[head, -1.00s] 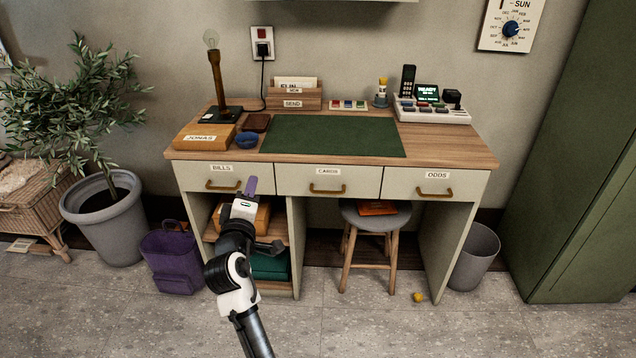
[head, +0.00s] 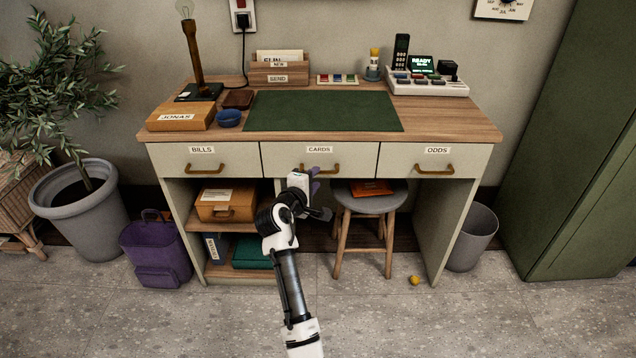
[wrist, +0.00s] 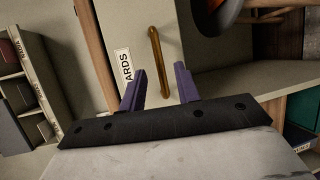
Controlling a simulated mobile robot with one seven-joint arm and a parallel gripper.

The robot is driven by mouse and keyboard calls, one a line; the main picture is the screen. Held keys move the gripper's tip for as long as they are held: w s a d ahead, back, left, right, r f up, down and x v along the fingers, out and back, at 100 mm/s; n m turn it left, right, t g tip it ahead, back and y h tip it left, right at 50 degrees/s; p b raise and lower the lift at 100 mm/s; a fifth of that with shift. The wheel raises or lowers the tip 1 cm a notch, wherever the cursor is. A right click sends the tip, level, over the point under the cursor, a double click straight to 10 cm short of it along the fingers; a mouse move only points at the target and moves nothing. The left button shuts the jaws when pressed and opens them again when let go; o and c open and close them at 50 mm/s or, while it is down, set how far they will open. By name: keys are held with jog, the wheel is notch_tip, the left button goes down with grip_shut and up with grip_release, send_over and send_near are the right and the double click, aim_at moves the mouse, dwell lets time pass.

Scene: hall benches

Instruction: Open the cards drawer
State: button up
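The cards drawer (head: 306,159) is the middle drawer of the desk and is shut flush with its neighbours. It has a CARDS label and a brass bar handle (head: 320,169). My gripper (head: 312,176) is in front of this drawer, by the handle's left part. In the wrist view my gripper (wrist: 160,88) has its two purple fingers apart with nothing between them. The handle (wrist: 160,60) stands upright in that picture, ahead of the fingers and between their lines. A gap to the handle seems to remain, though its size is hard to judge.
The bills drawer (head: 175,160) and odds drawer (head: 400,160) are shut on either side. A stool (head: 385,204) with an orange item stands under the desk to the right of my arm. A shelf with a wooden box (head: 228,205) is at the left.

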jog(key=shift+b+x, duration=0.65)
jog(key=shift+x, duration=1.15)
grip_shut()
